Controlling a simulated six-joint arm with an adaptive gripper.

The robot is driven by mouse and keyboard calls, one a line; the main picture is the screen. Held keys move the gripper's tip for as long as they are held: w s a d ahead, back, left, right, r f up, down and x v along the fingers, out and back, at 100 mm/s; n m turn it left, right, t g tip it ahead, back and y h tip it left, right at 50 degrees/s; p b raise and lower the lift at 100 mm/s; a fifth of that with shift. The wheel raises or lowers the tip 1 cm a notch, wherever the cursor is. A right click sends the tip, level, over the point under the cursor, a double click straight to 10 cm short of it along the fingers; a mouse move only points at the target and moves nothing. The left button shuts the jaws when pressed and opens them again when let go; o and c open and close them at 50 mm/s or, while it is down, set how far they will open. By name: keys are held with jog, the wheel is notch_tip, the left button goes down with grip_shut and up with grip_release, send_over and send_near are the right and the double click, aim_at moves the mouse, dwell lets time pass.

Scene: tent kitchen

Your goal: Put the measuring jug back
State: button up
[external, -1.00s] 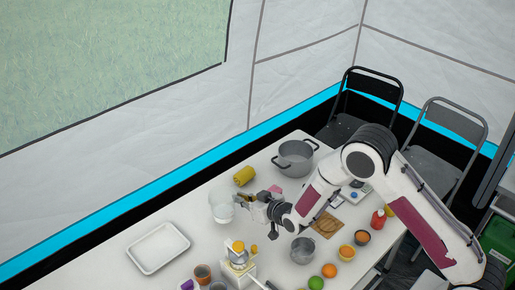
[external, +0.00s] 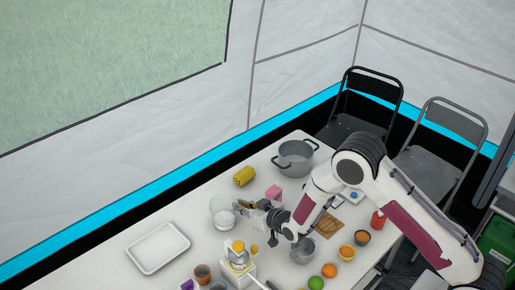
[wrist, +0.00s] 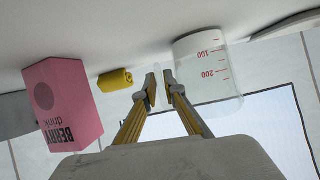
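The measuring jug (wrist: 208,70) is clear with red marks, at the right of the wrist view. It also shows in the external view (external: 225,219), left of my gripper. It looks upright and close to the table top; I cannot tell whether it touches it. My gripper (wrist: 160,90) is beside the jug, its fingertips close together around a thin clear piece that looks like the jug's handle. In the external view my gripper (external: 245,206) is low over the table's far side. The exact contact at the fingertips is too small to see.
A grey pot (external: 295,158) is at the back, a juicer (external: 238,258) in front. The table is clear around the white tray (external: 158,248).

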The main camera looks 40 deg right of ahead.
jog(key=shift+o, duration=0.6)
jog(key=shift+s+r, duration=0.1)
jog(key=shift+r, duration=0.1)
jog(key=shift+s+r, duration=0.2)
jog(key=shift+s, duration=0.25)
jog(key=v, duration=1)
jog(key=shift+s, duration=0.4)
jog(key=shift+r, duration=0.15)
jog(key=shift+r, duration=0.1)
